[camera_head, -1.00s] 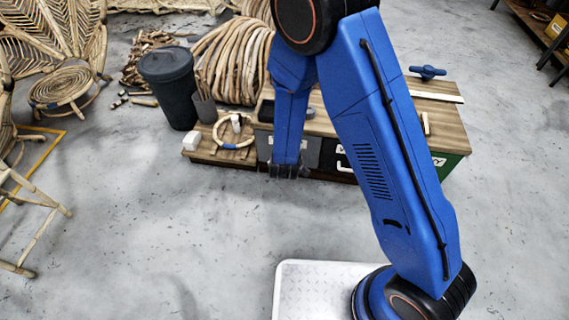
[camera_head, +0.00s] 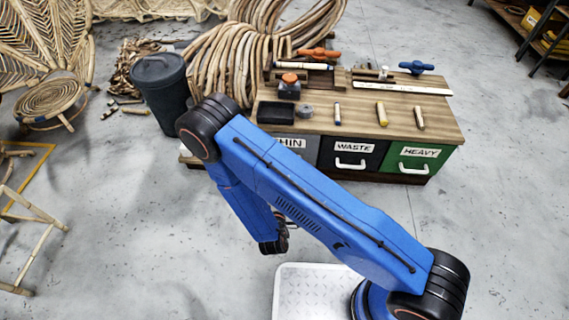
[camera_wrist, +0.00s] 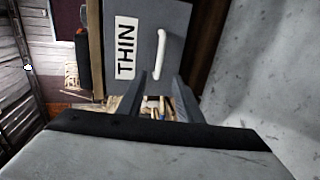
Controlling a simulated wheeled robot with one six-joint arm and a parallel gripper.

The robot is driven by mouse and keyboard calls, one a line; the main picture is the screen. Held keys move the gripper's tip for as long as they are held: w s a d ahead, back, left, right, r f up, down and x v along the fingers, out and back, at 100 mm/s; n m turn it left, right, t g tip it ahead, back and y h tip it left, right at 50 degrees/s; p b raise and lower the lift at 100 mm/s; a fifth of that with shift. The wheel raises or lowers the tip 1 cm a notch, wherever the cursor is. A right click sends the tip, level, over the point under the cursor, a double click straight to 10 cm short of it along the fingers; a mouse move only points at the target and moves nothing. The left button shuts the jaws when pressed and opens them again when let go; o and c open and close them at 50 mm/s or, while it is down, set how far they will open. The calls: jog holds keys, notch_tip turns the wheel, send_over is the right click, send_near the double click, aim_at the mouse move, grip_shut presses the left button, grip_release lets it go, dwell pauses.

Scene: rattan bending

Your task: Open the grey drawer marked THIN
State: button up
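The grey drawer marked THIN (camera_head: 292,143) is at the left end of the cabinet in the head view, flush with its neighbour and partly hidden by my arm. In the wrist view, its grey front (camera_wrist: 178,22) with the white THIN label (camera_wrist: 126,48) appears turned on its side. Its white bar handle (camera_wrist: 161,52) lies beyond my fingertips, in line with the gap between them. My gripper (camera_wrist: 161,80) is open and empty. In the head view, the gripper (camera_head: 276,238) is low in front of the cabinet, its fingers mostly hidden.
The WASTE drawer (camera_head: 351,158) and green HEAVY drawer (camera_head: 412,162) look shut. Tools and short pieces lie on the wooden top (camera_head: 360,125). A dark bin (camera_head: 165,90) and rattan coils (camera_head: 228,62) stand left and behind. The floor in front is clear.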

jog(key=x, duration=1.7)
jog(key=shift+w+f, duration=0.1)
jog(key=shift+w, duration=0.05)
grip_shut()
